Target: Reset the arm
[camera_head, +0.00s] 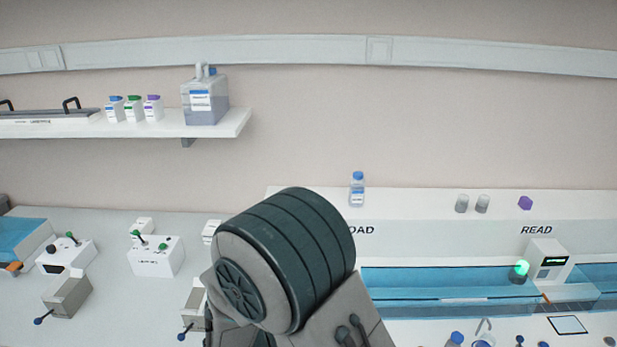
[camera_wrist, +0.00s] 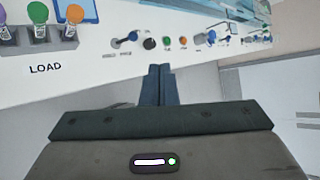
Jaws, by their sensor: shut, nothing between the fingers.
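My gripper (camera_wrist: 160,72) shows in the wrist view with its two dark fingers pressed together and nothing between them. It is in front of a white panel front (camera_wrist: 100,75) that carries a LOAD label and a row of small knobs. The fingertips appear apart from the panel, though the gap is hard to judge. In the head view my arm rises in the lower middle and hides part of the bench; the gripper itself does not show there.
Tubes with purple, green and orange caps (camera_wrist: 38,12) stand in a rack above the LOAD label. In the head view a blue track (camera_head: 430,280) runs right, with a READ station (camera_head: 547,262) and green light. Small lever boxes (camera_head: 155,255) stand left; a shelf (camera_head: 215,125) holds bottles.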

